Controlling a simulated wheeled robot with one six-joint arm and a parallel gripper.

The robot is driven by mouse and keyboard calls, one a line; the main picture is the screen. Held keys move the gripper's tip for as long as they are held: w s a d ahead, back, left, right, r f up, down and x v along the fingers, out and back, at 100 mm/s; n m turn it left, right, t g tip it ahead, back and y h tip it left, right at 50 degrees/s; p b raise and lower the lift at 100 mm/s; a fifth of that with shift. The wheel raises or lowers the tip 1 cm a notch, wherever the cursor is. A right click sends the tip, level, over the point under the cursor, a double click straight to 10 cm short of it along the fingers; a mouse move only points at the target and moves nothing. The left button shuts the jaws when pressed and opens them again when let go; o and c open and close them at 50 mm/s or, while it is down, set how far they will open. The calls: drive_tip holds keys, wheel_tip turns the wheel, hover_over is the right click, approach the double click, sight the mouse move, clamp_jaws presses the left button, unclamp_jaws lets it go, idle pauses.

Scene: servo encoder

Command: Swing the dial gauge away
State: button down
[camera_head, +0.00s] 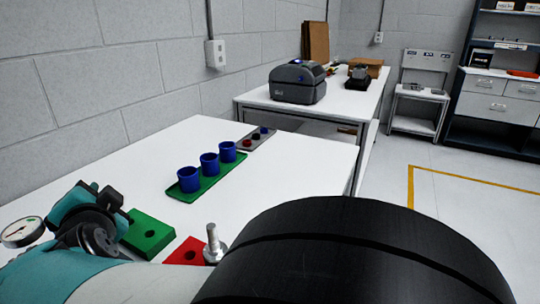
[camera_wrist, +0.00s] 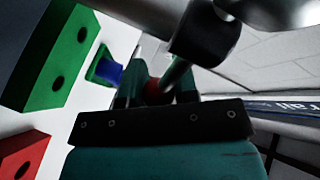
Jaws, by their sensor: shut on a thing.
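The dial gauge (camera_head: 22,231), with a round white face and a metal rim, shows at the far left of the head view. In the wrist view my gripper (camera_wrist: 157,92) has its teal fingers shut on a small red knob (camera_wrist: 153,86). A metal rod (camera_wrist: 178,72) runs up from near the knob to a dark clamp (camera_wrist: 203,38). A shiny metal part crosses the top right corner there. My teal and black wrist hides much of the gauge's mount in the head view, and I cannot see the gauge's face in the wrist view.
A green block (camera_head: 148,232) with holes and a red block (camera_head: 188,252) sit near my wrist. A metal post (camera_head: 213,244) stands beside the red block. Blue cups (camera_head: 209,163) stand on a green tray (camera_head: 184,195). The table's far right is clear.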

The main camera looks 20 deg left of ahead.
drive_tip(key=shift+s+f+h+b, duration=0.3)
drive_tip(key=shift+s+f, duration=0.2)
drive_tip(key=shift+s, duration=0.1)
drive_tip(key=c, duration=0.8)
unclamp_jaws()
drive_tip(key=shift+s, duration=0.1)
drive_tip(key=shift+c, duration=0.2)
drive_tip(key=shift+w+r, duration=0.25)
drive_tip(key=shift+r, duration=0.1)
